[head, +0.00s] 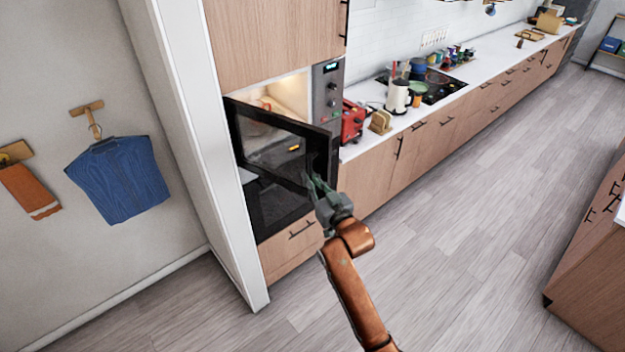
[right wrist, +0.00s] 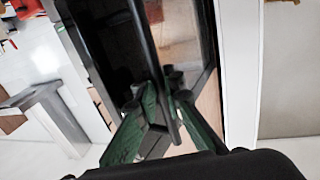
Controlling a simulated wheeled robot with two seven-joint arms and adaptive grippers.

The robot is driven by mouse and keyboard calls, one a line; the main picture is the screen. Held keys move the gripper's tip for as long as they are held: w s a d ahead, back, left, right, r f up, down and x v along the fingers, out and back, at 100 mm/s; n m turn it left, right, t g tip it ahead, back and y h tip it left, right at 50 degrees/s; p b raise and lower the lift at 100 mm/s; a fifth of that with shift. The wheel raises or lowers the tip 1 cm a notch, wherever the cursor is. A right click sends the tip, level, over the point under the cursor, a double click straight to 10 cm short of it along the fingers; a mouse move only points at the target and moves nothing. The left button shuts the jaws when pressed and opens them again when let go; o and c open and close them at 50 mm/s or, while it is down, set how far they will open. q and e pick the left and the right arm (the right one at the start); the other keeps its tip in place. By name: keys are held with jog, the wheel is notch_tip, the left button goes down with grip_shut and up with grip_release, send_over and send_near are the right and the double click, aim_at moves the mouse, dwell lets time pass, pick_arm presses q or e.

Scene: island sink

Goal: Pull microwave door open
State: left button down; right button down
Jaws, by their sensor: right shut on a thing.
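The microwave door (head: 278,146) is black with a dark glass pane and stands partly open in the head view. It swings out from the left side of the lit microwave cavity (head: 288,97). The control panel (head: 327,92) is to the right of the cavity. My right gripper (head: 314,186) is at the door's free right edge. In the right wrist view its green fingers (right wrist: 158,108) are shut on the dark bar handle (right wrist: 150,52) of the door. The fingers partly hide the handle in the head view. My left gripper is not in view.
A red appliance (head: 352,121) and a white kettle (head: 397,97) stand on the counter to the right. A white wall panel edge (head: 205,150) is close on the left. A drawer (head: 292,243) lies below. The floor (head: 440,250) in front is clear.

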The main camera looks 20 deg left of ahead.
jog(key=shift+a+r, duration=0.15)
jog(key=shift+r, duration=0.15)
jog(key=c, duration=2.1)
grip_release()
jog(key=shift+a+f, duration=0.1)
jog(key=shift+f, duration=0.05)
jog(key=shift+o, duration=0.4)
jog(key=shift+w+d, duration=0.1)
jog(key=shift+d, duration=0.2)
jog(key=shift+f, duration=0.1)
jog(key=v, duration=1.2)
